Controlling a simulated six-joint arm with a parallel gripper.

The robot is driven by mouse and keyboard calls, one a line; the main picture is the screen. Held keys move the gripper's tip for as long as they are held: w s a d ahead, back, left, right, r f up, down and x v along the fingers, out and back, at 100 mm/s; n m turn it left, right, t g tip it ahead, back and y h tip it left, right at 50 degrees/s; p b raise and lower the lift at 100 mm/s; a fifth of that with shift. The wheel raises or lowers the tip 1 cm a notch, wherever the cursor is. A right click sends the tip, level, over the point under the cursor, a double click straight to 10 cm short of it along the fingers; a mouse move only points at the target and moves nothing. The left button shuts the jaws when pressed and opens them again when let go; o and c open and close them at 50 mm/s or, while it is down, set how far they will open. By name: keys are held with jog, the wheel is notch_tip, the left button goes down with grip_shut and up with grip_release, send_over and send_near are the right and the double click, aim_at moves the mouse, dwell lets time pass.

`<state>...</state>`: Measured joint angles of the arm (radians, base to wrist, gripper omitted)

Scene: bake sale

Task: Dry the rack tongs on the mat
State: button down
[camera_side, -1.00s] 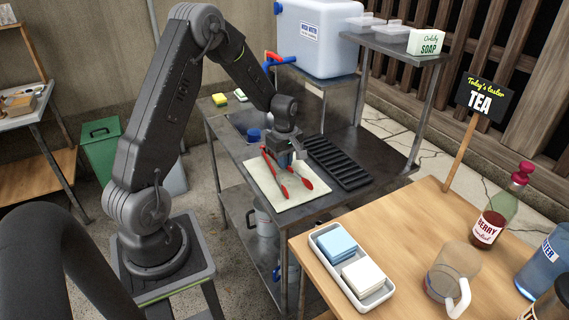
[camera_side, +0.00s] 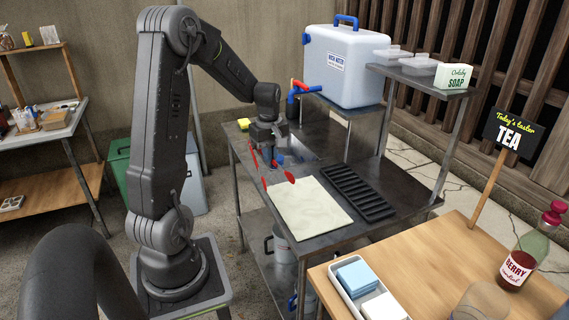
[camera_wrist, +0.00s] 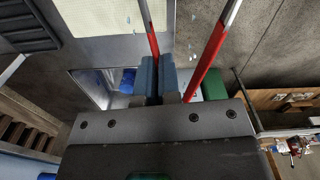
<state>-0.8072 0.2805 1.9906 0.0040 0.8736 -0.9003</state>
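My gripper (camera_side: 272,158) is shut on the red-tipped rack tongs (camera_side: 255,158), near the far left part of the metal table. The pale mat (camera_side: 308,206) lies flat and bare on the table, to the right of and nearer than my gripper. Its edge shows at the top of the wrist view (camera_wrist: 100,14). Small clear specks, perhaps water drops, show around the tongs there.
A black slotted rack (camera_side: 358,192) lies right of the mat. A sink basin (camera_side: 302,146) is behind my gripper, below the white water box (camera_side: 345,65) and its red and blue tap (camera_side: 300,90). A yellow sponge (camera_side: 243,123) lies at the back left. A wooden table (camera_side: 440,250) stands in front.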

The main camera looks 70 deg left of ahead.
aim_at(299, 192)
jog(key=w+d+f, duration=0.2)
jog(key=w+d, duration=0.6)
jog(key=d, duration=0.4)
jog(key=shift+s+d+f, duration=0.1)
jog(key=shift+d+f, duration=0.05)
jog(key=shift+f, duration=1.5)
jog(key=shift+d+f, duration=0.1)
jog(key=shift+f, duration=1.5)
jog(key=shift+a+f, duration=0.2)
jog(key=shift+f, duration=0.25)
jog(key=shift+a+f, duration=0.2)
jog(key=shift+f, duration=0.25)
jog(key=shift+a, duration=3.75)
jog(key=shift+d, duration=4.2)
jog(key=shift+a, duration=4.2)
jog(key=shift+d+f, duration=0.15)
jog(key=shift+d, duration=2)
jog(key=shift+d+f, duration=0.1)
jog(key=shift+d, duration=2.05)
jog(key=shift+a+r, duration=0.15)
jog(key=shift+a, duration=0.55)
jog(key=a, duration=0.8)
notch_tip(299, 192, up, 9)
